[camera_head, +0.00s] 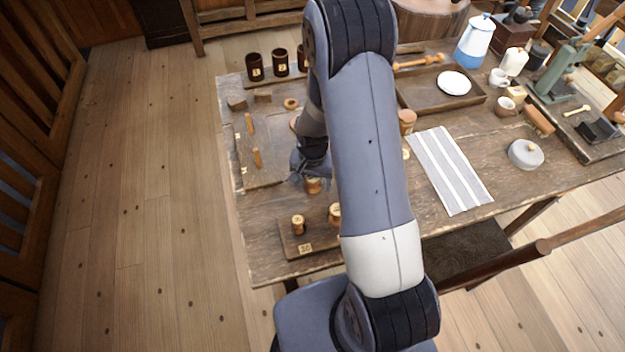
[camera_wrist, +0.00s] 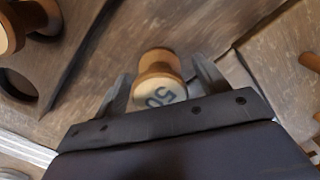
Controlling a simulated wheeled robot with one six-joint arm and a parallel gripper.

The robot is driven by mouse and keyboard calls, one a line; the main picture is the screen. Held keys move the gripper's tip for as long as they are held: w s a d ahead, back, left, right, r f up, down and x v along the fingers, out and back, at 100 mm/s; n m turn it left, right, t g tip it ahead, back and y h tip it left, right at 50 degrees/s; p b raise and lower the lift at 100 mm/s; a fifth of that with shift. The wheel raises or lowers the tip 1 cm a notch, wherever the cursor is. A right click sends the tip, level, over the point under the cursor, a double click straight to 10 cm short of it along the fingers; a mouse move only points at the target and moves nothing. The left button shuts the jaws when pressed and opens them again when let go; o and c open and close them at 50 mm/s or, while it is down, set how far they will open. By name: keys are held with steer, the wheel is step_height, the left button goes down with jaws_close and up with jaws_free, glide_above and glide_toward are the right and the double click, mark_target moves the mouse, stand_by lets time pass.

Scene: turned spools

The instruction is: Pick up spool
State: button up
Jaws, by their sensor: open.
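In the wrist view a wooden spool (camera_wrist: 160,82) with a dark number on its end stands on the table between the two fingers of my gripper (camera_wrist: 158,88). The fingers are apart, one on each side of it; I cannot tell whether either touches it. In the head view my gripper (camera_head: 312,172) is low over the table's left part, with a spool (camera_head: 313,186) just below it. Two other spools stand on a numbered board nearer the front: one on the left (camera_head: 298,225) and one (camera_head: 334,214) partly hidden by my arm.
The numbered board (camera_head: 296,246) lies at the table's front left. Another board (camera_head: 262,172) with small wooden pegs lies left of my gripper. Dark cups (camera_head: 280,64) stand behind.

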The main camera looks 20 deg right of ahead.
steer(key=shift+c, duration=0.4)
steer(key=c, duration=1)
